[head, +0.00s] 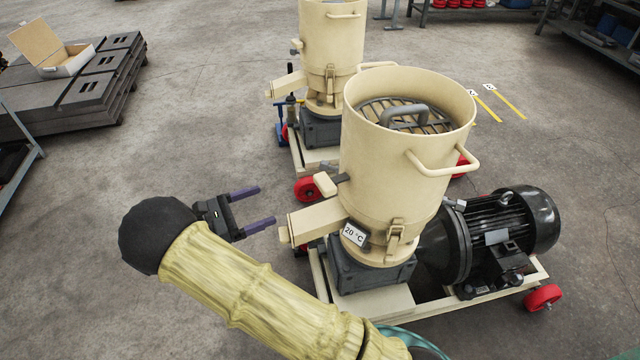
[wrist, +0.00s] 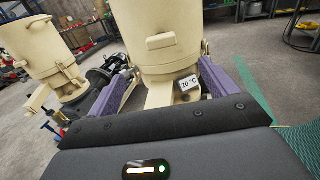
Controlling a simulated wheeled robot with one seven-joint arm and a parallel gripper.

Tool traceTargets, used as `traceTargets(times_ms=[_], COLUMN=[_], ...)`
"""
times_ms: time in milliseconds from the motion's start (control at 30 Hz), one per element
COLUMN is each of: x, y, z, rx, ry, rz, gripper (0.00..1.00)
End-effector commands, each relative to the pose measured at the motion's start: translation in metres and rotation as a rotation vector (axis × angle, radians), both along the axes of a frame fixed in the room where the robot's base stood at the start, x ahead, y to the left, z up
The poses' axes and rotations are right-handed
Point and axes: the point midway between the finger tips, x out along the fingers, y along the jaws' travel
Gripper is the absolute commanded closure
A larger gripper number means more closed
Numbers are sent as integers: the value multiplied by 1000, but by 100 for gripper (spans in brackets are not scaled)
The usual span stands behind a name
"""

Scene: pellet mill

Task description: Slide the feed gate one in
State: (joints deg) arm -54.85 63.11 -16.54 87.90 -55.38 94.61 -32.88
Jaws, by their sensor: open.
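The near cream pellet mill (head: 395,160) has a feed gate (head: 325,184) low on its left side, a cream block handle on a short dark plate. Some of the dark plate shows between handle and drum. In the wrist view the gate handle (wrist: 161,41) faces me, above the discharge chute (wrist: 158,97). My gripper (head: 266,205) is open and empty, with two purple fingers pointing right at the mill. It is left of the gate handle and apart from it, near the chute end (head: 312,220). In the wrist view the fingers lie either side of the chute.
A second cream mill (head: 331,45) with a similar gate handle (head: 297,46) stands behind. A black motor (head: 510,222) sits right of the near mill. Dark pallets (head: 95,85) with an open box (head: 60,55) are at the far left. Floor on the left is clear.

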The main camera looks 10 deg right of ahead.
Motion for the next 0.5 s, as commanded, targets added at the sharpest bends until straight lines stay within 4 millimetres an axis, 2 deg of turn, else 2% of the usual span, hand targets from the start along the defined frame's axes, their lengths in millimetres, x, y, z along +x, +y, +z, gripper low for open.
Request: traceTargets(times_ms=[500], x=[21], y=[-83], z=[1], rx=[1], ry=[0], rz=[-6], gripper=[15])
